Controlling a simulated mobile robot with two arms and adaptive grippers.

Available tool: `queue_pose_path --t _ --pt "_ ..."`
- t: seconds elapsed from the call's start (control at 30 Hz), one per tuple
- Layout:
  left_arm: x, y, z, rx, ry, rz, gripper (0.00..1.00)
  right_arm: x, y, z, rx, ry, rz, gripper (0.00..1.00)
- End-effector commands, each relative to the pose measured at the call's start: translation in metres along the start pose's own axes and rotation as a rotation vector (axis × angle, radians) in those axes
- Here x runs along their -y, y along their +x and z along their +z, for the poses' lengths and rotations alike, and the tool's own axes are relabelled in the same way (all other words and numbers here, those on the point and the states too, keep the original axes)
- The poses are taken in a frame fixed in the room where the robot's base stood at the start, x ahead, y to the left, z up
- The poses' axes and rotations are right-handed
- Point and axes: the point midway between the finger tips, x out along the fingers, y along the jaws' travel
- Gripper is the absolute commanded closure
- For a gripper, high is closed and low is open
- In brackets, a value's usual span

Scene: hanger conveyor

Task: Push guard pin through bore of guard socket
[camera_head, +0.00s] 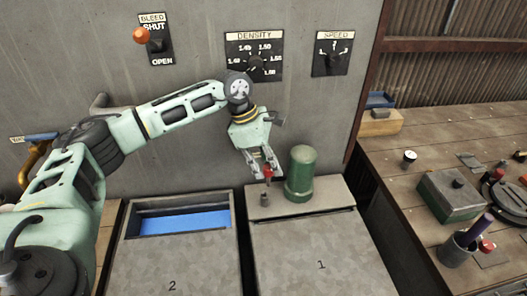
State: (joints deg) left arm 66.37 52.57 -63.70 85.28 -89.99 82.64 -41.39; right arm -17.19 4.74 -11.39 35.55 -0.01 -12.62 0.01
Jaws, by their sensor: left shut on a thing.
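My left gripper (262,172) points down, shut on a small red-headed piece, which looks like the guard pin (267,174). The small dark upright post below it (264,200) looks like the guard socket. It stands on the ledge behind lid 1. The pin is right above the socket. Its lower end is too small to make out, so I cannot tell whether it is in the bore or just above it. My right gripper is not in view.
A green domed cylinder (300,176) stands on the ledge (325,195) close to the right of the gripper. Lid 1 (312,250) is shut; bin 2 (236,215) shows blue inside. A wall with dials is behind. A cluttered wooden bench (395,195) is at right.

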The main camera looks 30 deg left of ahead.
Motion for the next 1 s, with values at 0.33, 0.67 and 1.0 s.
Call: queue_pose_path --t 0.33,0.67,1.0 --pt "-0.027 -0.009 -0.013 0.009 -0.238 0.076 1.0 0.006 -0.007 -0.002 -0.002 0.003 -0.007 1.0" --pt "-0.027 0.011 -0.02 0.009 -0.236 0.075 1.0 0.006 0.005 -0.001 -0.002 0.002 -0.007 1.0" --pt "-0.028 0.041 -0.03 0.01 -0.235 0.076 1.0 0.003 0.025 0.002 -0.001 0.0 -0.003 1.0"
